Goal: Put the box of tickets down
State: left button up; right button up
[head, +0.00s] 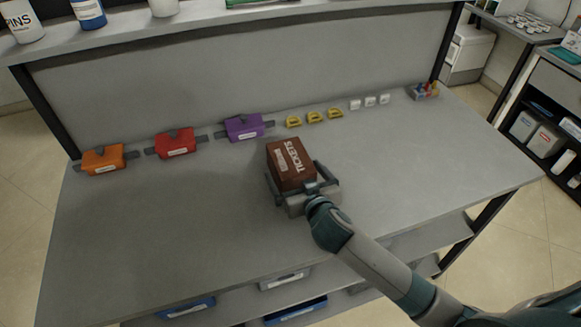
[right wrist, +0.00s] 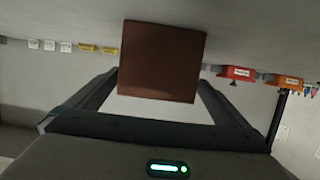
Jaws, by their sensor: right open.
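The brown box of tickets (head: 290,163), with white lettering, sits on the grey worktop (head: 190,215) near its middle. My right gripper (head: 295,181) is at the near side of the box, with one finger along each side. In the right wrist view the box (right wrist: 162,62) shows between the two spread fingers of the gripper (right wrist: 158,80), against the worktop, which is at the top of that picture. The gripper is open around the box. Any small gap at the finger tips is hard to make out. My left gripper is not in view.
Orange (head: 104,159), red (head: 175,142) and purple (head: 244,127) boxes stand along the back, with yellow pieces (head: 314,116), white pieces (head: 370,101) and a small tray (head: 423,91) farther right. A shelf runs above. The worktop's left front is clear.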

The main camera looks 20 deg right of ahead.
aim_at(290, 161)
jog(key=shift+w+d+r+p, duration=0.1)
jog(key=shift+w+r+p, duration=0.05)
jog(key=shift+w+p, duration=0.6)
jog(key=p+x, duration=0.1)
jog(key=x, duration=0.2)
jog(key=shift+d+r, duration=0.1)
jog(key=shift+w+f, duration=0.25)
jog(key=shift+w, duration=0.2)
jog(key=shift+c, duration=0.6)
jog(key=shift+r, duration=0.1)
jog(key=c, duration=1.7)
jog(key=shift+r, duration=0.1)
